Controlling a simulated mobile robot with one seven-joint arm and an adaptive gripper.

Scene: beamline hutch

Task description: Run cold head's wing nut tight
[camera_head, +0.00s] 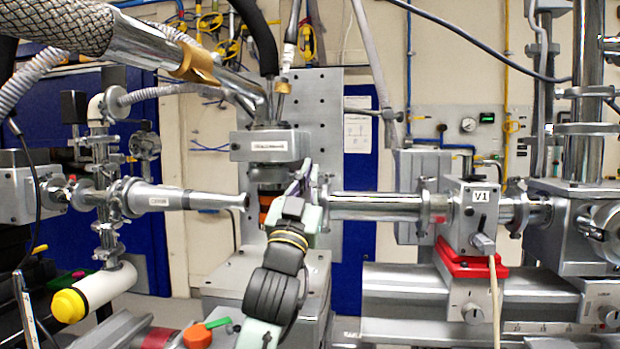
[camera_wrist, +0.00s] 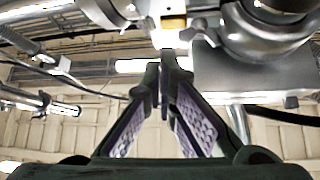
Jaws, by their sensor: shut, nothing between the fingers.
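The cold head (camera_head: 271,146) is the grey labelled block at the centre of the head view, with hoses and fittings above and a dark neck with an orange band below. My gripper (camera_head: 303,172) is raised at the right side of that neck, mostly hidden behind my own wrist. In the wrist view my gripper (camera_wrist: 165,62) is shut and empty, its fingertips together just below a small brass-coloured piece (camera_wrist: 173,22). I cannot tell whether this piece is the wing nut, or whether the fingertips touch it. No wing nut is clear in the head view.
A steel beam pipe (camera_head: 372,206) runs right to the valve marked V1 (camera_head: 481,213). A tapered nozzle (camera_head: 185,199) points in from the left. A large braided hose (camera_head: 60,25) crosses the upper left. Room around my gripper is tight.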

